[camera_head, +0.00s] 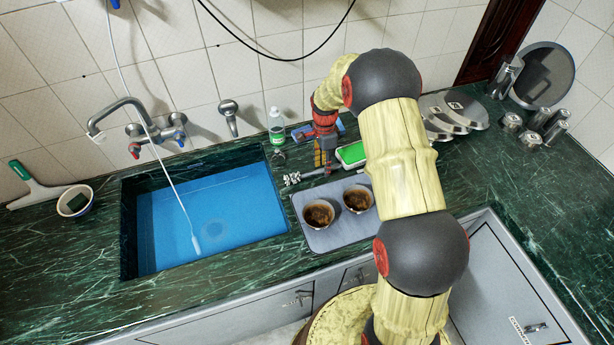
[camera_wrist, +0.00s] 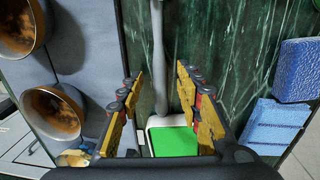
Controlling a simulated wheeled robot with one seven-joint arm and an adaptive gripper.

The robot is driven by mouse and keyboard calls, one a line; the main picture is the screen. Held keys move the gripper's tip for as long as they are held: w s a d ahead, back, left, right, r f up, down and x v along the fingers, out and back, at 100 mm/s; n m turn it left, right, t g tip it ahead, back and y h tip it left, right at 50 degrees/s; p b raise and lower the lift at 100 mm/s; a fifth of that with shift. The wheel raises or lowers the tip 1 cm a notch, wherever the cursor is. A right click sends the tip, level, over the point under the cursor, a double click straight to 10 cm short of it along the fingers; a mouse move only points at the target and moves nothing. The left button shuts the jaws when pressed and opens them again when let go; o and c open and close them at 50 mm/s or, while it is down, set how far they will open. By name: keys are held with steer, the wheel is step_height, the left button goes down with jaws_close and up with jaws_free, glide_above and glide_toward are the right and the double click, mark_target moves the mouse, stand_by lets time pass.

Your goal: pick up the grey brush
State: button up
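The grey brush lies on the dark green counter behind the tray. Its pale bristled head (camera_head: 292,179) shows left of my gripper in the head view. Its grey handle (camera_wrist: 158,45) runs down from the top of the wrist view, between my fingers. My gripper (camera_head: 326,165) points down over the handle; in the wrist view its yellow-padded fingers (camera_wrist: 158,85) stand apart on either side. Whether the fingers touch the handle cannot be told. The brush head is out of the wrist view.
A grey tray (camera_head: 325,237) with two brown-filled cups (camera_head: 318,213) is in front. A green-and-white block (camera_head: 351,154) lies right of the gripper. Blue sponges (camera_wrist: 297,70) and a bottle (camera_head: 276,126) stand behind. The blue sink (camera_head: 215,215) is left; metal lids (camera_head: 455,110) are right.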

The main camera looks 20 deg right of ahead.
steer(key=shift+f, duration=0.55)
steer(key=shift+c, duration=0.8)
jaws_close()
